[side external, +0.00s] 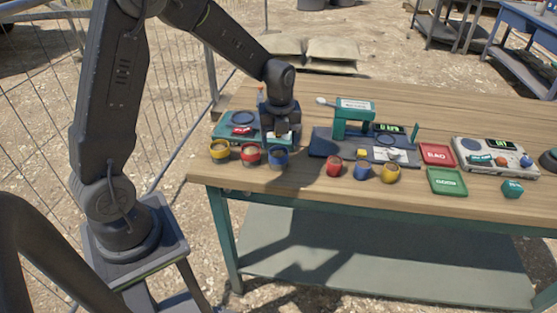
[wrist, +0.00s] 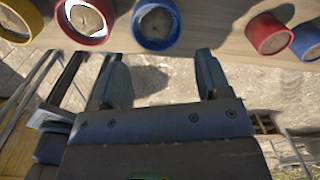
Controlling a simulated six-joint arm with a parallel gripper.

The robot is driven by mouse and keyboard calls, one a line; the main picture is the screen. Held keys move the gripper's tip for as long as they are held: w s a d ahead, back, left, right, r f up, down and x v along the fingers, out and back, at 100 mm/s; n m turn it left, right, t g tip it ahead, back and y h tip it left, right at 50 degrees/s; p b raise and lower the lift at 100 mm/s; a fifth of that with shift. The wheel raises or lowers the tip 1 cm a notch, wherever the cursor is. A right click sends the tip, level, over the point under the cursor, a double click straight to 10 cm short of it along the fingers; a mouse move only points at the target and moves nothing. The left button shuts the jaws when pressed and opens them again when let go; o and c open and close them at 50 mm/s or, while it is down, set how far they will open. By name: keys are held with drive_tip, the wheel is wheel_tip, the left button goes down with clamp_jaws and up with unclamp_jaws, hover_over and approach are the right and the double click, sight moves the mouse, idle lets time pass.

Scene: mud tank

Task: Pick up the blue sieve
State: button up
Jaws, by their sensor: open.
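The blue ring-shaped container, which looks like the blue sieve (side external: 279,160), stands at the right end of a row of three near the table's front edge. In the wrist view the blue sieve (wrist: 156,46) shows at the top, with a light brown round inside. My gripper (side external: 280,137) is just behind and above it in the side view. In the wrist view my gripper (wrist: 161,68) is open, with nothing between its fingers. The blue sieve lies beyond the fingertips, roughly in line with the gap. I see no contact.
A red container (side external: 251,156) and a yellow one (side external: 220,151) stand close to its left. Smaller red (side external: 334,167), blue (side external: 361,171) and yellow (side external: 390,174) cups stand to the right. A teal device (side external: 226,126) is behind. Red (side external: 437,155) and green (side external: 447,181) trays lie farther right.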

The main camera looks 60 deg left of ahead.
sight(279, 160)
drive_tip(key=shift+a+f, duration=0.15)
drive_tip(key=shift+f, duration=1.85)
drive_tip(key=shift+a+f, duration=0.1)
drive_tip(key=shift+f, duration=1.85)
drive_tip(key=c, duration=0.7)
drive_tip(key=shift+w+r, duration=0.1)
